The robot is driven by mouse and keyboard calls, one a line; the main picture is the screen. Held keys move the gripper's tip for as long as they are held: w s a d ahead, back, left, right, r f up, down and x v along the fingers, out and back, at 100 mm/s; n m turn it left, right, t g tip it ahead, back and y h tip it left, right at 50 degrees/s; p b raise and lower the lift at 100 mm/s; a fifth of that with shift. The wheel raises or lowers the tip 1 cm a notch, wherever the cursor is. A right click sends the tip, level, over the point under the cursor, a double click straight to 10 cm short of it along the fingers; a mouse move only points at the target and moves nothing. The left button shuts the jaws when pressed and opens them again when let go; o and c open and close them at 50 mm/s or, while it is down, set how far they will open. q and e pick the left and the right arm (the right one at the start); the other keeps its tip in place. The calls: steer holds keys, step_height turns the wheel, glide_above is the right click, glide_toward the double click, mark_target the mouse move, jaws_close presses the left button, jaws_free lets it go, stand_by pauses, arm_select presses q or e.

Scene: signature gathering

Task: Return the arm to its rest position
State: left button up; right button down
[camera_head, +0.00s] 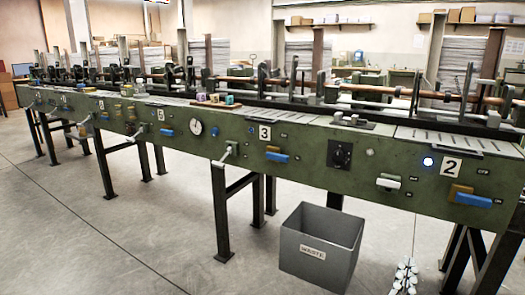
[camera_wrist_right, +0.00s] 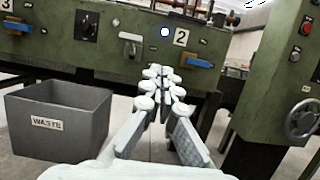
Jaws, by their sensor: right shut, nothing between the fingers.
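My right gripper (camera_head: 404,277) shows at the bottom edge of the head view, right of the waste bin and in front of the machine's lower side. In the right wrist view the gripper (camera_wrist_right: 161,73) points away toward the machine. Its pale fingers come together at the tips, shut and empty. It appears apart from the green machine (camera_head: 300,150) and the bin. The rest of the right arm is hidden below the head view. My left gripper is in neither view.
A grey bin (camera_head: 305,262) labelled WASTE stands on the floor; it also shows at left in the wrist view (camera_wrist_right: 45,142). Black legs (camera_head: 219,215) hold up the long machine. A green cabinet with a handwheel (camera_wrist_right: 304,118) stands at right. Open floor lies at front left.

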steer(key=w+d+r+n+t+y, duration=0.2)
steer(key=d+r+n+t+y, duration=0.45)
steer(key=n, duration=0.55)
steer(key=s+a+f+n+g+y, duration=0.1)
steer(key=a+f+n+g+y, duration=0.2)
steer(key=f+n, duration=0.4)
steer(key=a+f+n+g+y, duration=0.1)
steer(key=f+n+g+y, duration=0.1)
steer(key=f+n+g, duration=0.35)
steer(key=s+a+f+n+g+y, duration=0.1)
steer(key=a+f+n+g+y, duration=0.15)
steer(key=f+n, duration=0.55)
steer(key=s+d+f+n+g+h, duration=0.2)
steer(key=s+d+f+n+g, duration=0.15)
steer(key=f, duration=0.35)
steer(key=s+d+f+n+g+h, duration=0.1)
steer(key=s+d+f+n+g, duration=0.1)
steer(key=s+d+f+n, duration=0.3)
steer(key=s+d+f+n+g+h, duration=0.45)
steer(key=s+d+f, duration=0.2)
steer(key=s, duration=0.25)
steer(key=s+a+f+m+y, duration=0.1)
steer(key=s+a+f, duration=0.1)
steer(key=a, duration=0.7)
steer(key=s+a+f+y, duration=0.2)
steer(key=a+f, duration=0.1)
steer(key=a, duration=0.6)
steer(key=shift+f+m+g, duration=0.2)
steer(key=shift+m+g, duration=0.15)
steer(key=shift+s, duration=0.1)
